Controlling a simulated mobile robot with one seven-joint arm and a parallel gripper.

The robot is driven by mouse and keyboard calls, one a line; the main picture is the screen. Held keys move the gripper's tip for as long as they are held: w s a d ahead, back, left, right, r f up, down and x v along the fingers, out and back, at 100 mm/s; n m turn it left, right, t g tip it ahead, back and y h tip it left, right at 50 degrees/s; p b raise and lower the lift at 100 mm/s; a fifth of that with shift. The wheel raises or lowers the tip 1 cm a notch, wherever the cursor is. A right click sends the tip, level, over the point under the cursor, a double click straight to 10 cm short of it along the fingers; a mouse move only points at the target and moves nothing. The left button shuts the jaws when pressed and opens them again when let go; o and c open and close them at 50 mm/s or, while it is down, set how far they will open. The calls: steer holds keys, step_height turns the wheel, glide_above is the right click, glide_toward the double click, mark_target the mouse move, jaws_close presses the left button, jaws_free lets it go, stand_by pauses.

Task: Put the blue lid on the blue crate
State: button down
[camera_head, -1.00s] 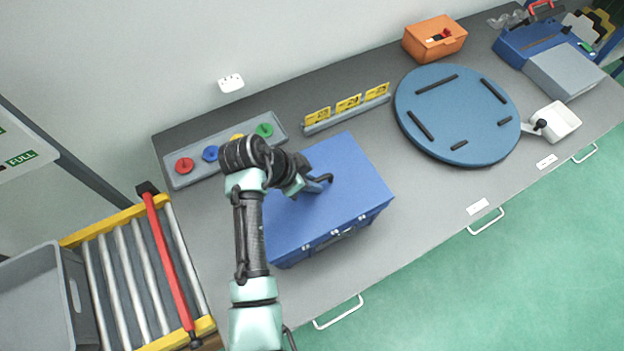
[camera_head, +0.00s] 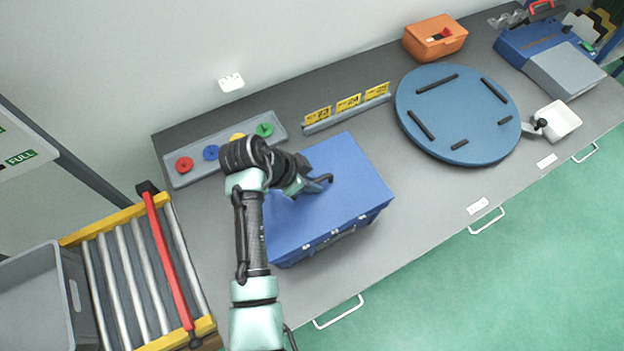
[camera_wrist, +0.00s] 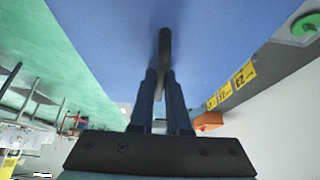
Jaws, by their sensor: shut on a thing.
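The blue lid (camera_head: 351,187) covers the top of the blue crate (camera_head: 345,236) on the grey bench; whether it is fully seated all round I cannot tell. My gripper (camera_head: 326,180) is over the middle of the lid, and my arm hides part of the lid's left side. In the wrist view the fingers of my gripper (camera_wrist: 161,85) are shut on the dark upright handle of the lid (camera_wrist: 165,45). The lid's flat blue surface (camera_wrist: 220,35) fills the top of that view. The crate's front wall and latches show in the head view.
A tray with coloured round pieces (camera_head: 180,181) and a rail of yellow number cards (camera_head: 347,116) stand behind the crate. A round blue board (camera_head: 460,105) lies to the right. A roller conveyor (camera_head: 140,270) is at the left. The bench front is clear.

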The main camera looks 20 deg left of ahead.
steer(key=shift+f+b, duration=0.65)
steer(key=shift+f, duration=0.25)
steer(key=c, duration=0.8)
jaws_free()
steer(key=b+v, duration=0.2)
steer(key=v, duration=1.1)
steer(key=shift+b, duration=0.3)
steer(key=shift+w, duration=0.1)
